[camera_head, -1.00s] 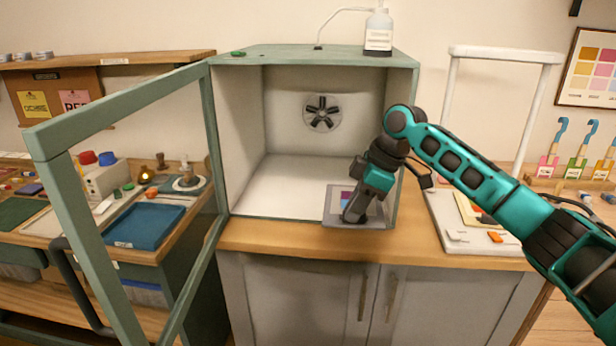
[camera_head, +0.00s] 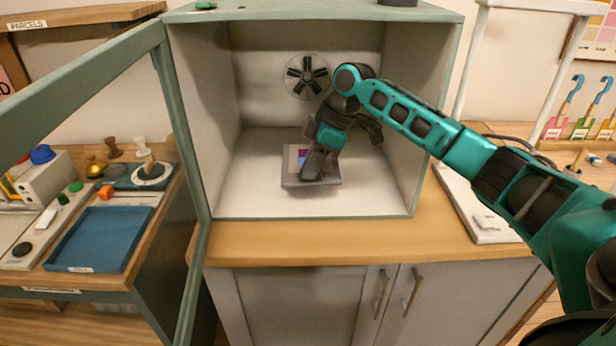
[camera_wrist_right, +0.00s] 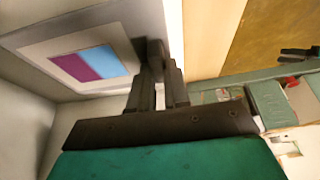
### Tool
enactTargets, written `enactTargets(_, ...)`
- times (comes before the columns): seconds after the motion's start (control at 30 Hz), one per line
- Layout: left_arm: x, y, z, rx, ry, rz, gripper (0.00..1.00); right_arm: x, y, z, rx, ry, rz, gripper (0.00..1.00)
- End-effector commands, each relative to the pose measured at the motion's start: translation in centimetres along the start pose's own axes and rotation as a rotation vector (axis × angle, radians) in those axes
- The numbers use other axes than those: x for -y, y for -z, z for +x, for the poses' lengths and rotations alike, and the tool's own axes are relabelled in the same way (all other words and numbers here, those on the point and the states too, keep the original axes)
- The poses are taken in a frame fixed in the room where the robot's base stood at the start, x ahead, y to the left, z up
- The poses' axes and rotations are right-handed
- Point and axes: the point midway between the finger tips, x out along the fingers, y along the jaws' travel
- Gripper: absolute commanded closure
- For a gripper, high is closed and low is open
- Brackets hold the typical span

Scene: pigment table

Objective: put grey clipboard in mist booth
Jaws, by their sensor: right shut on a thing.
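The grey clipboard (camera_head: 293,178), with a pale sheet bearing purple and blue patches, is inside the mist booth (camera_head: 245,205), over the middle of its white floor. In the head view I cannot tell whether it touches the floor. My right gripper (camera_head: 312,172) reaches in through the open front and is shut on the clipboard's edge. In the right wrist view the clipboard (camera_wrist_right: 135,30) extends to the left of the gripper (camera_wrist_right: 160,62), its sheet facing the camera. The booth's framed door (camera_head: 185,130) stands swung open to the left. My left gripper is not in view.
A round fan (camera_head: 307,75) is on the booth's back wall. The booth's right wall is close to my right arm. A blue tray (camera_head: 100,240) and several small items lie on the left bench. A white stand (camera_head: 480,205) is at the right.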

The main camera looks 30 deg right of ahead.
Motion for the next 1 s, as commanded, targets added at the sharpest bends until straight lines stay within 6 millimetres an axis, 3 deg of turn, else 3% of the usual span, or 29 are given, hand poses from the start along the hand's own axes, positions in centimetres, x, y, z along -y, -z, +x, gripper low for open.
enactTargets(0.43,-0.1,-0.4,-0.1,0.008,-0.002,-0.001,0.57,0.0,-2.2,5.5,-0.002,-0.001,-0.001,1.0)
enactTargets(0.83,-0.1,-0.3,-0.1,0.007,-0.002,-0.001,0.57,0.0,-2.4,6.1,-0.002,-0.002,-0.002,1.0)
enactTargets(0.87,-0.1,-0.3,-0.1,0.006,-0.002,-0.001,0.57,0.0,-2.5,6.1,-0.001,-0.001,-0.002,0.81)
enactTargets(1.0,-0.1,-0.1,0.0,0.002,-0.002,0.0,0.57,0.0,-2.5,6.1,-0.001,-0.001,-0.002,0.67)
